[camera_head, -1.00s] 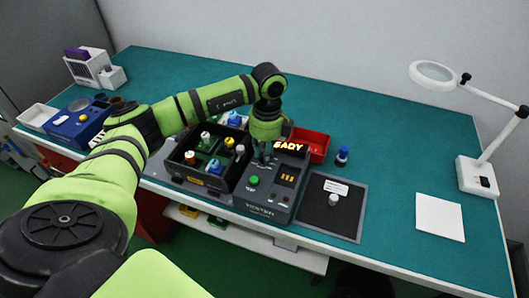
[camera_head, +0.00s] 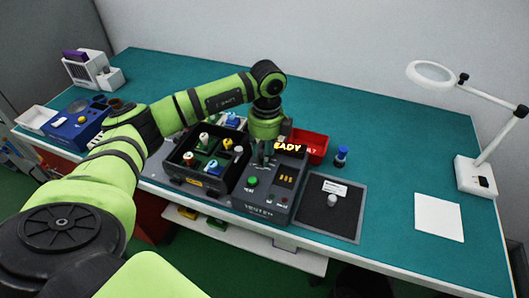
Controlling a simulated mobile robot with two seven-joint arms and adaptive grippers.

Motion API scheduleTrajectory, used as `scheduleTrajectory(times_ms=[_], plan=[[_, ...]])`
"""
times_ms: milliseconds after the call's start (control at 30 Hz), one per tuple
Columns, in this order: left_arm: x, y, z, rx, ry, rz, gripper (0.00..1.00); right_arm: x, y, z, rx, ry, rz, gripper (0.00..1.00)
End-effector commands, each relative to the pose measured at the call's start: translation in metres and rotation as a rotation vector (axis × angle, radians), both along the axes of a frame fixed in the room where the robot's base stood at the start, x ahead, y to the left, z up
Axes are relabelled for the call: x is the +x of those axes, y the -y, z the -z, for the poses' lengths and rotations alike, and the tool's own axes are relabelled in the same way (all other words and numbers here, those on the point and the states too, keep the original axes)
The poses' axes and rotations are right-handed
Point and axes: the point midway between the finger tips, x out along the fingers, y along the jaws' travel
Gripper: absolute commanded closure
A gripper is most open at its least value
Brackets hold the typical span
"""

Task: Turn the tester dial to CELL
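The tester (camera_head: 252,210) is a dark grey box with an orange lit display, partly covered, of which "EADY" (camera_head: 288,146) can be read. It has a green button (camera_head: 252,181) and a small orange-yellow panel (camera_head: 286,181). My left gripper (camera_head: 263,158) points down over the back left part of the tester's top, just left of the display. I cannot make out the dial; the gripper hides that area. The fingers are small and dark, and whether they touch or grip anything does not show. My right gripper is out of view.
A black tray (camera_head: 190,181) with several capped vials stands left of the tester. A red bin (camera_head: 316,150) is behind it. A dark mat (camera_head: 346,218) with a pale capped vial (camera_head: 332,199) lies right. A blue-capped vial (camera_head: 341,155) stands behind the mat. A magnifier lamp (camera_head: 478,176) stands far right.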

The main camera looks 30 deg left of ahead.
Motion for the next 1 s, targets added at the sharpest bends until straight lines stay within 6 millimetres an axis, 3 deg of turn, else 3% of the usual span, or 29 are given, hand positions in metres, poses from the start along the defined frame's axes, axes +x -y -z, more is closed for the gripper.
scheduleTrajectory(times_ms=[300,500,700,1000], plan=[[0.004,0.002,-0.066,-0.002,0.007,0.003,0.62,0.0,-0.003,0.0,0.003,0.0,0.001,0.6],[0.005,0.003,-0.099,-0.001,0.003,0.003,0.62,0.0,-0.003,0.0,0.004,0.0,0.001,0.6],[0.005,0.004,-0.111,0.0,0.001,0.003,0.62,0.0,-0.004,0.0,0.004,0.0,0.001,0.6],[0.005,0.003,-0.112,-0.001,0.0,0.003,0.62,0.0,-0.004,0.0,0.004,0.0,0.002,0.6]])
